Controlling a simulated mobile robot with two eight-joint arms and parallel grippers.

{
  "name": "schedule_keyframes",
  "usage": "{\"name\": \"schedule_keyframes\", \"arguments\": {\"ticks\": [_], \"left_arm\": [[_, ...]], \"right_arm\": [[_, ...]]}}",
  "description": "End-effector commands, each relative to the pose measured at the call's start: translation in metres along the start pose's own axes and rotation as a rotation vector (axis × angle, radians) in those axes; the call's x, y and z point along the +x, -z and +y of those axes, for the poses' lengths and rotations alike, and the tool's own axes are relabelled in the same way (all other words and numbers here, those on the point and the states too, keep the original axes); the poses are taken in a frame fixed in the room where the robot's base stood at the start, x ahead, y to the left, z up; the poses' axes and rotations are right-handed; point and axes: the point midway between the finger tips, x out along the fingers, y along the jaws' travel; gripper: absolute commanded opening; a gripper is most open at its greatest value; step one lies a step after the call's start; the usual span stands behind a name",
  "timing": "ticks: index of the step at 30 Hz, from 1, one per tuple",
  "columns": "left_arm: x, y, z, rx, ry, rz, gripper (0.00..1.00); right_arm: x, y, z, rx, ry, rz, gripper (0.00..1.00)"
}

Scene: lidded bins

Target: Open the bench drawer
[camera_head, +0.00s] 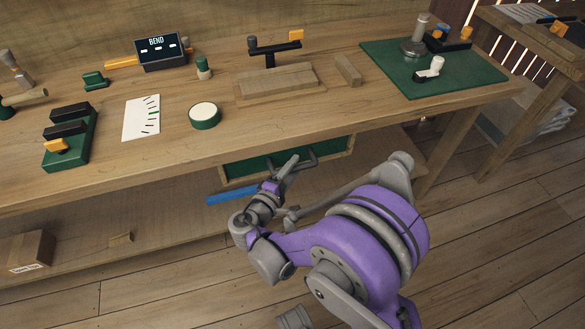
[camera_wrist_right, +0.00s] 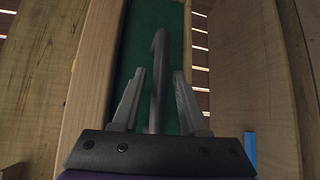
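The bench drawer is the green panel (camera_head: 248,163) edged in pale wood, under the front edge of the workbench. It also shows as a green strip in the right wrist view (camera_wrist_right: 128,62). Its dark grey bar handle (camera_wrist_right: 159,75) stands out between the fingers of my right gripper (camera_wrist_right: 157,98). The fingers are apart, one on each side of the handle, with a visible gap on both sides. In the head view my right gripper (camera_head: 294,168) is at the drawer, partly overlapping the handle. I cannot tell whether the drawer stands slightly out. My left gripper is not in view.
The workbench (camera_head: 310,120) carries a "BEND" display (camera_head: 161,52), a green round tin (camera_head: 204,115), wooden blocks and a green mat (camera_head: 395,62). A blue bar (camera_head: 231,198) lies below the drawer. A cardboard box (camera_head: 31,251) sits on the low shelf.

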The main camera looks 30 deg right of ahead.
Motion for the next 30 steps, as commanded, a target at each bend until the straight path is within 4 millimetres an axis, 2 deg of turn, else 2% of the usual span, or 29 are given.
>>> {"name": "schedule_keyframes", "arguments": {"ticks": [1, 6, 7, 30], "left_arm": [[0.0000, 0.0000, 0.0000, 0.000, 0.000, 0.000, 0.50], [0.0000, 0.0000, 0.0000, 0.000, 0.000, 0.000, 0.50], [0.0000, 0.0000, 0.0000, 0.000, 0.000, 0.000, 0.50], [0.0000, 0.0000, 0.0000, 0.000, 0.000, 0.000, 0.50]], "right_arm": [[-0.0001, 0.0000, 0.0000, 0.000, 0.000, 0.000, 0.32], [-0.0002, 0.0000, -0.0001, 0.000, 0.000, 0.000, 0.01], [-0.0003, 0.0000, -0.0001, 0.000, 0.000, 0.000, 0.00], [-0.0004, 0.0000, -0.0002, 0.000, 0.000, 0.000, 0.00]]}}
